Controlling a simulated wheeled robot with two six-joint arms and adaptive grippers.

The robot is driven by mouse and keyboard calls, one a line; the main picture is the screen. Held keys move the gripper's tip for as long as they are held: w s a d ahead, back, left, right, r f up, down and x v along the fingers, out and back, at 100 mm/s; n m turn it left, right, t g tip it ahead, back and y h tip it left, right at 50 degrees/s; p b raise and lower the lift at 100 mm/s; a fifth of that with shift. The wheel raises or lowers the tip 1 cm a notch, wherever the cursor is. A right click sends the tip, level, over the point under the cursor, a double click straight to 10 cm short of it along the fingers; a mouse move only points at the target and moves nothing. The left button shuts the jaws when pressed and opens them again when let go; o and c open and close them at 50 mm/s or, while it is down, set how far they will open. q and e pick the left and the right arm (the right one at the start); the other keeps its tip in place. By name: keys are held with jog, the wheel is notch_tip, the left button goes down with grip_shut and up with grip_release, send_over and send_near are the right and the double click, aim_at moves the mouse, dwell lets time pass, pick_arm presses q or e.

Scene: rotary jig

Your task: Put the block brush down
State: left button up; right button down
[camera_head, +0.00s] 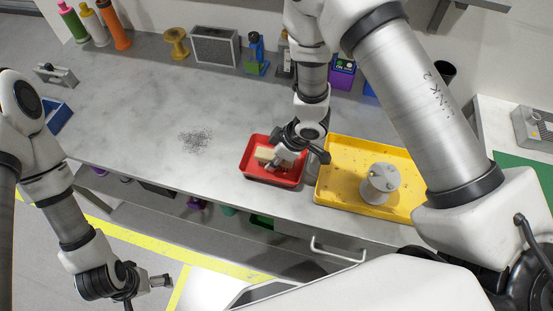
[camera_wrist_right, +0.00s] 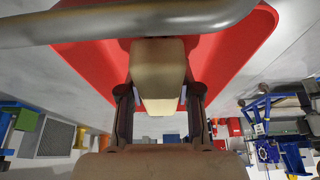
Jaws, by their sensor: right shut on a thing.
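The block brush (camera_head: 265,155) is a tan block, seen low inside the red tray (camera_head: 247,164) in the head view. My right gripper (camera_head: 277,161) reaches down into the tray and is shut on it. In the right wrist view the block brush (camera_wrist_right: 158,75) sits between the two dark fingers, with the red tray (camera_wrist_right: 235,50) behind it. Whether it touches the tray floor cannot be told, and its bristles are hidden. My left gripper (camera_head: 158,282) is at the lower left, away from the bench; its finger opening is unclear.
A yellow tray (camera_head: 335,150) with a pale round spool-like fixture (camera_head: 380,183) stands right of the red tray. A patch of dark specks (camera_head: 195,140) lies on the grey bench (camera_head: 130,110). Bottles, a yellow spool (camera_head: 176,42) and a mesh box (camera_head: 215,46) line the back.

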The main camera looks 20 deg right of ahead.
jog(key=shift+w+d+f, duration=0.1)
jog(key=shift+d+f, duration=0.05)
jog(key=c, duration=0.8)
grip_release()
jog(key=shift+d, duration=0.15)
jog(key=shift+r, duration=0.3)
jog(key=v, duration=1.1)
jog(key=shift+d+r+p, duration=0.15)
jog(key=shift+r+p, duration=0.15)
jog(key=shift+r, duration=0.05)
jog(key=shift+f, duration=0.1)
